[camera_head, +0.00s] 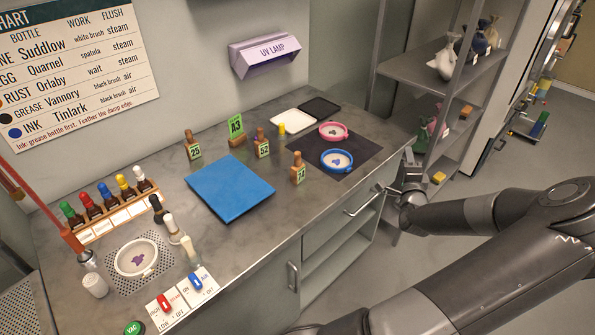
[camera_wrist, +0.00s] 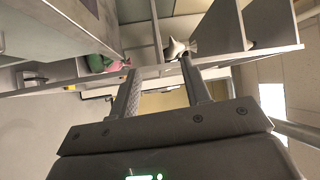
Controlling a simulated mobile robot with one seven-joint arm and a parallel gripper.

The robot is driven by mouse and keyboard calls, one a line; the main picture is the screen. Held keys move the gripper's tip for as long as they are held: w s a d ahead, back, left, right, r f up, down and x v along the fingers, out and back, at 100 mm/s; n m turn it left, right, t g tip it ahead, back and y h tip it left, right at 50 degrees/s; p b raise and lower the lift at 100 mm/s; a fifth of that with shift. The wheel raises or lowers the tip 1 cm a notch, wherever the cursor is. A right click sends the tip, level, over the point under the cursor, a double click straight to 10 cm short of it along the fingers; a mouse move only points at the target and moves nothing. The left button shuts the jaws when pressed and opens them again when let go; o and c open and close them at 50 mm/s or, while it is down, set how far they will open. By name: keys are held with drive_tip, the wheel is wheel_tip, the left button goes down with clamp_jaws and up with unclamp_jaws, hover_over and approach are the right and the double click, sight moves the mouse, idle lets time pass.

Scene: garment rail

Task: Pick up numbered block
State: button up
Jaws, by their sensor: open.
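Several wooden blocks with green number labels stand upright on the grey worktop in the head view. The block labelled 25 (camera_head: 194,148) is at the back left, the block labelled 52 (camera_head: 262,147) is behind the blue mat, and a third numbered block (camera_head: 298,171), its label hard to read, is right of the mat. A green A3 card (camera_head: 236,128) stands in a wooden base between the first two. My gripper (camera_head: 409,163) is off the right end of the worktop, away from the blocks. In the wrist view my gripper (camera_wrist: 160,66) has its fingers apart, with nothing between them.
A blue mat (camera_head: 230,188) lies mid-worktop. Pink (camera_head: 333,131) and blue (camera_head: 337,160) hoops lie on a dark mat at right. A bottle rack (camera_head: 115,214), white hoop (camera_head: 136,258) and switches (camera_head: 182,298) fill the left. A shelf unit (camera_head: 440,72) stands beyond my gripper.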

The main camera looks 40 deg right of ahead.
drive_tip(key=w+a+f+m+t+y, duration=0.1)
drive_tip(key=w+a+f+m+y, duration=0.1)
drive_tip(key=w+a+f+m, duration=0.3)
drive_tip(key=m+t+y, duration=0.4)
drive_tip(key=m+y, duration=0.3)
drive_tip(key=m, duration=0.1)
approach(299, 163)
drive_tip(key=shift+d+f, duration=0.45)
drive_tip(key=shift+d, duration=0.2)
drive_tip(key=shift+w+a+r, duration=0.1)
drive_tip(key=shift+w+a, duration=0.1)
drive_tip(key=shift+w, duration=0.05)
drive_tip(key=x, duration=0.5)
drive_tip(key=shift+a+r+x, duration=0.15)
drive_tip(key=shift+x, duration=1.2)
drive_tip(key=shift+a+r+x, duration=0.15)
drive_tip(key=shift+x, duration=1.2)
drive_tip(key=shift+w, duration=0.1)
drive_tip(key=shift+c, duration=0.2)
clamp_jaws()
